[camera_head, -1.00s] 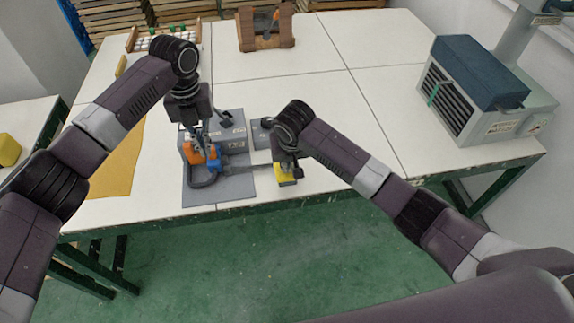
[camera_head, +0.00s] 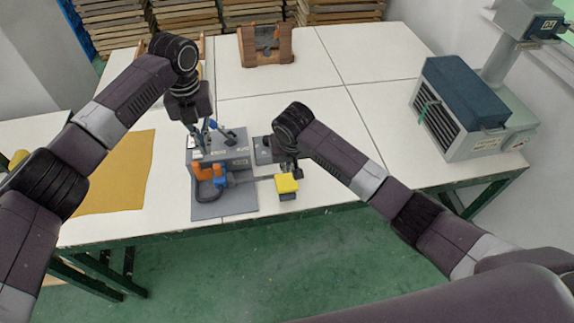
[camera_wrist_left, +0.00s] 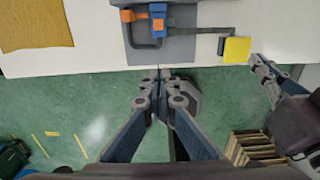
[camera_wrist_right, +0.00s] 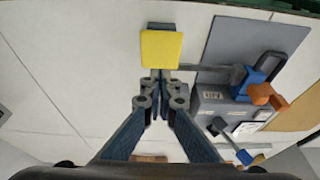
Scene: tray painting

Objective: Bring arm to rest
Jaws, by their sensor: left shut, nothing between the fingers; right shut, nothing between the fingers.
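My left gripper (camera_head: 205,138) is over the back part of a grey fixture (camera_head: 226,205) in the head view. Its closed fingertips (camera_wrist_left: 158,82) appear against the green floor in the left wrist view, with nothing between them. My right gripper (camera_head: 294,172) is close to a yellow block (camera_head: 286,185) in the head view. Its fingertips (camera_wrist_right: 160,78) are together and empty in the right wrist view, appearing just below the yellow block (camera_wrist_right: 161,50) in the picture. I cannot tell whether they touch it. Both arms are bent over the table.
The fixture carries an orange and blue clamp (camera_head: 221,178). A brown sheet (camera_head: 117,178) lies at left. A wooden holder (camera_head: 265,45) stands at the back, and a grey machine with a blue top (camera_head: 465,90) at right. The white table's (camera_head: 350,110) middle is clear.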

